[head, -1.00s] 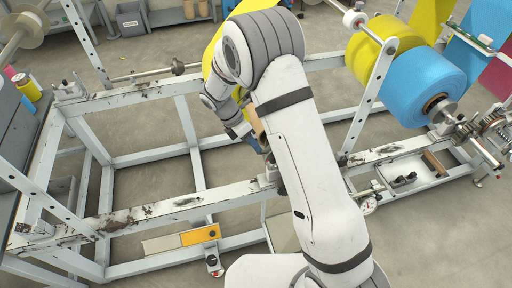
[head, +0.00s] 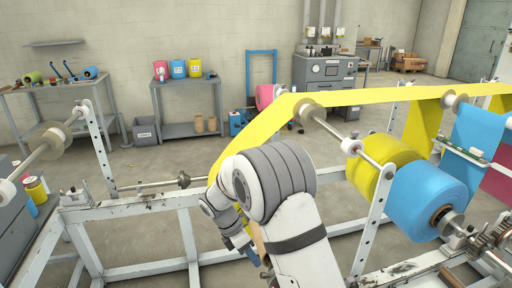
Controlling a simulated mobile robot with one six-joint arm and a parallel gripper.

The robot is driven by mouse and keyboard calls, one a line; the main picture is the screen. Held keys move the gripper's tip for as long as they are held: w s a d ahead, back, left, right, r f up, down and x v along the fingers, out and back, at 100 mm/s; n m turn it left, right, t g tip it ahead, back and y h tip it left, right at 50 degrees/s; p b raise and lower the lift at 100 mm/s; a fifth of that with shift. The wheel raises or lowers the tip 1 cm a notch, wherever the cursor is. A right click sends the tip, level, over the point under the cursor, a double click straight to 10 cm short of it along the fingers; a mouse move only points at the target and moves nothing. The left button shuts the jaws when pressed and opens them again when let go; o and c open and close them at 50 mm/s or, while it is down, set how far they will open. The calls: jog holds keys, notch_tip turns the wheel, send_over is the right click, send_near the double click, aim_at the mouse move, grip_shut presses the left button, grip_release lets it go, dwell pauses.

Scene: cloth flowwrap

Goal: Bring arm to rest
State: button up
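My arm is white with grey joint covers and rises from the bottom of the head view, bent at a thick elbow. My gripper (head: 254,258) is at the lower middle, just left of the forearm and mostly hidden behind it. Its fingers are too small and covered to tell whether they are open or shut. A tan piece shows beside it, partly behind the arm; I cannot tell whether it is held. A yellow web (head: 252,135) slopes down behind my elbow.
A white machine frame (head: 150,212) surrounds my arm. A yellow roll (head: 384,165) and a blue roll (head: 424,193) sit on a shaft at the right. Benches (head: 190,130) stand along the back wall. Open floor lies between them and the frame.

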jog(key=s+d+r+m+t+y+p, duration=0.1)
jog(key=s+d+r+m+y, duration=0.1)
jog(key=s+d+r+m, duration=0.35)
jog(key=s+d+r+m+y+p, duration=0.1)
jog(key=s+d+r+m, duration=0.2)
jog(key=d+r+m, duration=0.55)
jog(key=s+d+r+m+t+y+p, duration=0.1)
jog(key=s+r+m, duration=0.3)
jog(key=s, duration=0.3)
jog(key=s+d+r+m+t+y+p, duration=0.1)
jog(key=s+d+r+m+t, duration=0.1)
jog(key=s+r+m, duration=0.2)
jog(key=s+m, duration=0.1)
jog(key=s, duration=0.1)
jog(key=shift+s, duration=0.4)
